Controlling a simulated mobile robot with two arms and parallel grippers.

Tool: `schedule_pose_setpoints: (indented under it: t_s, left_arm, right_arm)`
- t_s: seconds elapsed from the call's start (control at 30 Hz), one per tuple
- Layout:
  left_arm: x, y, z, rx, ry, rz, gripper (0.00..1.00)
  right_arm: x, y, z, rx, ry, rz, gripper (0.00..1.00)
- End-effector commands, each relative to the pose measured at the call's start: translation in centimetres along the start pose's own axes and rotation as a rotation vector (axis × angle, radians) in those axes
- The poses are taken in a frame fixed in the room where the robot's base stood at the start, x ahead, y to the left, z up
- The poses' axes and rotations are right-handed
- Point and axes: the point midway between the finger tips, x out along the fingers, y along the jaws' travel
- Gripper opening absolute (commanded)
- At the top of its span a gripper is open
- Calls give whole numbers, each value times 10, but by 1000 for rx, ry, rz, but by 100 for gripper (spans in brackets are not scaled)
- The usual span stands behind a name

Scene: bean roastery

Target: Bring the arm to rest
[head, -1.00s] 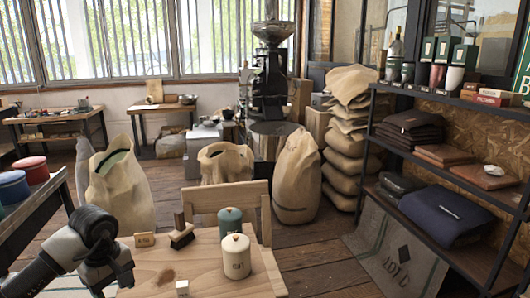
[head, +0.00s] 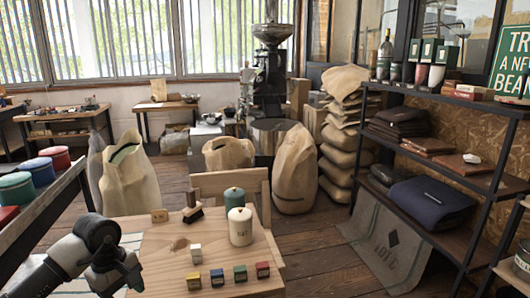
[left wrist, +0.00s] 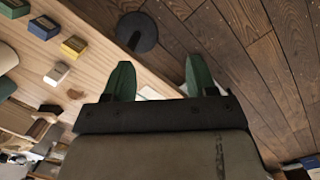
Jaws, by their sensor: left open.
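My left arm comes in at the lower left of the head view, with its wrist (head: 112,268) low beside the left edge of the wooden table (head: 165,255). In the left wrist view my left gripper (left wrist: 159,78) has its two green fingers well apart. I see nothing held between them, only table edge, floor and a small pale patch partly hidden behind the gripper body. The fingers point over the table's edge and the plank floor. My right gripper is not in view.
The table holds a cream canister (head: 240,228), a teal canister (head: 234,197), a brush (head: 193,209), a white cube (head: 196,253) and several coloured blocks (head: 240,273). Sacks (head: 130,180) stand behind it. A shelf rack (head: 450,165) stands right, with floor between.

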Motion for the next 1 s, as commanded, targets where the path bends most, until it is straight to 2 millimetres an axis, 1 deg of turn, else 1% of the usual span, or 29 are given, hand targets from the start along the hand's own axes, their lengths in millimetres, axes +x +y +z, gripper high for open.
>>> schedule_pose_setpoints:
  t_s: [0.03,0.17,0.27,0.37,0.43,0.53,0.57,0.6,0.67,0.7,0.73,0.77,0.8,0.87,0.9,0.93,0.97,1.0]
  left_arm:
    - [10,3,5,-21,-43,11,57]
    - [30,13,20,-96,-166,51,57]
    - [50,22,35,-188,-298,86,57]
    - [73,34,53,-326,-472,123,57]
    - [90,42,66,-451,-608,142,57]
    - [118,54,82,-701,-843,157,57]
    - [128,57,87,-798,-924,155,57]
    - [143,61,90,-951,-1041,150,57]
    - [172,65,91,-1235,-1231,127,57]
    - [195,63,87,-1455,-1357,102,57]
    - [214,59,83,-1629,-1444,77,57]
    - [236,52,77,-1811,-1525,51,57]
    - [263,41,70,-2033,-1611,18,57]
    - [301,18,61,-2327,-1699,-26,57]
    - [326,2,58,-2507,-1739,-54,57]
    - [344,-13,56,2588,1725,71,57]
    - [361,-27,55,2521,1620,82,57]
    - [384,-48,56,2435,1485,92,57]
  right_arm:
    - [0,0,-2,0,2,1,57]
    - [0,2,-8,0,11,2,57]
    - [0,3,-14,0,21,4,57]
    - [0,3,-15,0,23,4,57]
    - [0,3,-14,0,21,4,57]
    - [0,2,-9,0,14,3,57]
    - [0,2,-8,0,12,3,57]
    - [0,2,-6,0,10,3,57]
    - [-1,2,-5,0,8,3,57]
    - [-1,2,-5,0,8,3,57]
    - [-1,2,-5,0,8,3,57]
    - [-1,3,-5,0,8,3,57]
    - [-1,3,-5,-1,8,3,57]
    - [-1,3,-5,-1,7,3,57]
    - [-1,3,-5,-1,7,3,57]
    - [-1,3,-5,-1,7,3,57]
    - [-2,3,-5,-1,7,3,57]
    - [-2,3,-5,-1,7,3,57]
